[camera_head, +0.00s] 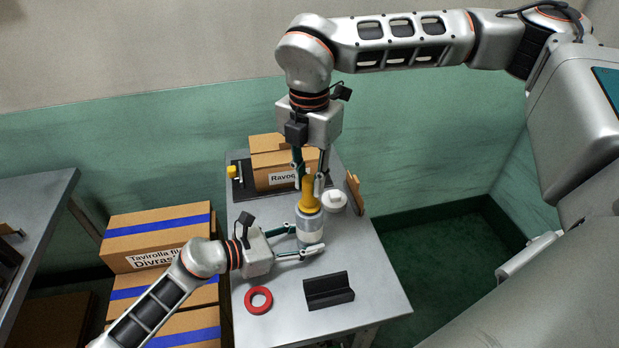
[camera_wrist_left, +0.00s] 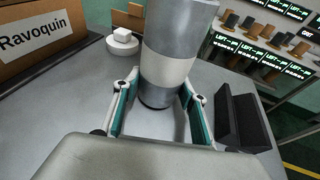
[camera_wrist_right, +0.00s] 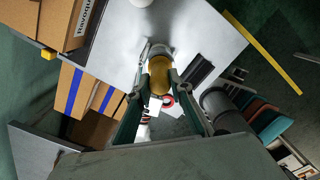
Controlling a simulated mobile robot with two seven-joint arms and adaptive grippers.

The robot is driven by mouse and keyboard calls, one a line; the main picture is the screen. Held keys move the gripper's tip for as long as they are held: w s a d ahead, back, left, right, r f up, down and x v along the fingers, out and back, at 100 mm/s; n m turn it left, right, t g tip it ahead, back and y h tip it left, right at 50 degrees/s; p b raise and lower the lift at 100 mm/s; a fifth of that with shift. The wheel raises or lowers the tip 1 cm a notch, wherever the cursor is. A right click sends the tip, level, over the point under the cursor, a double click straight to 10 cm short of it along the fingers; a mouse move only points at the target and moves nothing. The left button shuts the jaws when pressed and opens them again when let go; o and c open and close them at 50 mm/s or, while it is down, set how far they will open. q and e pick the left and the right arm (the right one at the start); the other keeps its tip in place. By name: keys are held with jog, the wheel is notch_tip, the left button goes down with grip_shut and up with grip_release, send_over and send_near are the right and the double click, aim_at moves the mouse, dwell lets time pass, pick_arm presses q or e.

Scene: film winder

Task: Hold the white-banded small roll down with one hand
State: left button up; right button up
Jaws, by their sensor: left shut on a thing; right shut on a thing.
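The white-banded small roll (camera_head: 310,237) stands upright on the grey table, grey with a pale white band. It also shows in the left wrist view (camera_wrist_left: 172,65). My left gripper (camera_head: 306,243) comes in from the left, low down, with its fingers on either side of the roll, shut on it. A yellow handle (camera_head: 309,192) stands upright on top of the roll and shows in the right wrist view (camera_wrist_right: 159,77). My right gripper (camera_head: 309,178) points down from above and is shut on this handle. The roll's far side and the exact finger contacts are hidden.
A Ravoquin box (camera_head: 283,161) stands at the back. A white round object (camera_head: 334,201) is just behind the roll. A red ring (camera_head: 258,300) and a black angled block (camera_head: 328,290) lie in front. Blue-striped boxes (camera_head: 158,237) are stacked left of the table (camera_head: 370,290).

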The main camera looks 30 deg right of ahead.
jog(key=shift+r, duration=1.6)
dwell(1.1)
jog(key=shift+r, duration=1.95)
pick_arm(q)
jog(key=o, duration=1.2)
jog(key=shift+c, duration=0.2)
jog(key=v, duration=1.2)
